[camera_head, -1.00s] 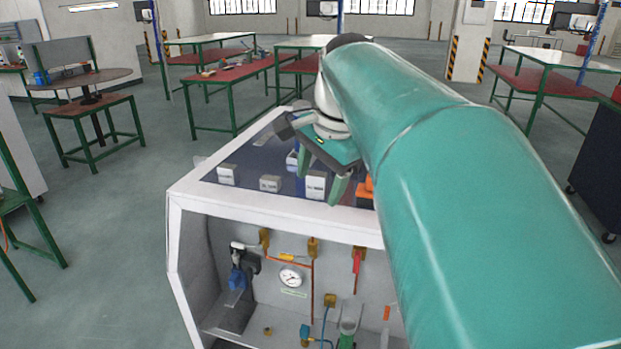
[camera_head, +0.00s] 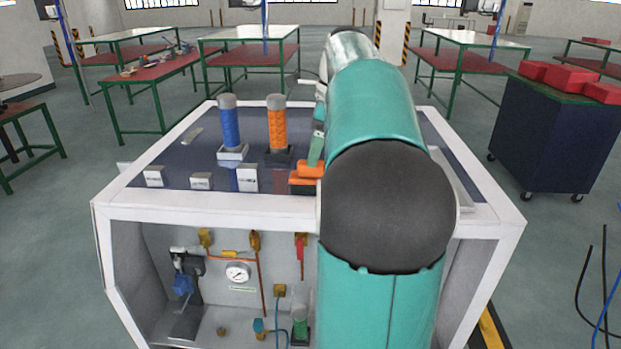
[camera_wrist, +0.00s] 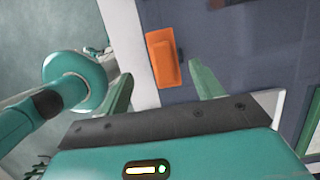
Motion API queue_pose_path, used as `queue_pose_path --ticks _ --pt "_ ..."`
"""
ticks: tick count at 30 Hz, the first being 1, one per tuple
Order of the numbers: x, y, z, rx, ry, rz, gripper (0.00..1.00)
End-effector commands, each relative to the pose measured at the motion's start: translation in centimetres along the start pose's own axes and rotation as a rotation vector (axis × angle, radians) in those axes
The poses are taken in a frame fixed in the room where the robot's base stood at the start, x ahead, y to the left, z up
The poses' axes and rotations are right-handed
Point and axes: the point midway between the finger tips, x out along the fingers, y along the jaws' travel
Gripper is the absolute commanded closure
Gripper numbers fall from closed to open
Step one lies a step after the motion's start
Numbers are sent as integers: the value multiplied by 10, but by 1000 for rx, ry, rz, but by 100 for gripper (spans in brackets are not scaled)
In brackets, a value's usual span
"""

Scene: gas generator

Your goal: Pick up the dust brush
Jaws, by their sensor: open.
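An orange block-shaped thing with a dark part at one side, which seems to be the dust brush (camera_wrist: 164,57), lies on the dark top panel near its white edge. In the head view the orange thing (camera_head: 304,183) shows left of my arm, partly hidden by it. My gripper (camera_wrist: 160,76) is open and empty, its two green fingers apart. In the wrist view the orange thing lies beyond the fingertips, between their lines. In the head view only part of the gripper (camera_head: 317,150) shows, just above the orange thing; my arm hides the rest.
The white-framed generator cabinet (camera_head: 220,214) has an open front with a gauge and pipes. A blue cylinder (camera_head: 229,125) and an orange cylinder (camera_head: 276,125) stand upright on its top, left of my gripper. Small white blocks (camera_head: 247,178) sit near its front edge. A dark cart (camera_head: 555,140) stands right.

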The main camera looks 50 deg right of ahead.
Motion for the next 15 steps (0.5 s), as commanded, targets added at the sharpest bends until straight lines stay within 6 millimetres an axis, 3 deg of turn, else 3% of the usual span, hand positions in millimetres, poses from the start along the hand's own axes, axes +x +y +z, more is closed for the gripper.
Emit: queue_pose_path --ticks 8,15 --pt "24 -1 -2 0 1 1 35" --pt "59 -5 -3 0 1 0 35"
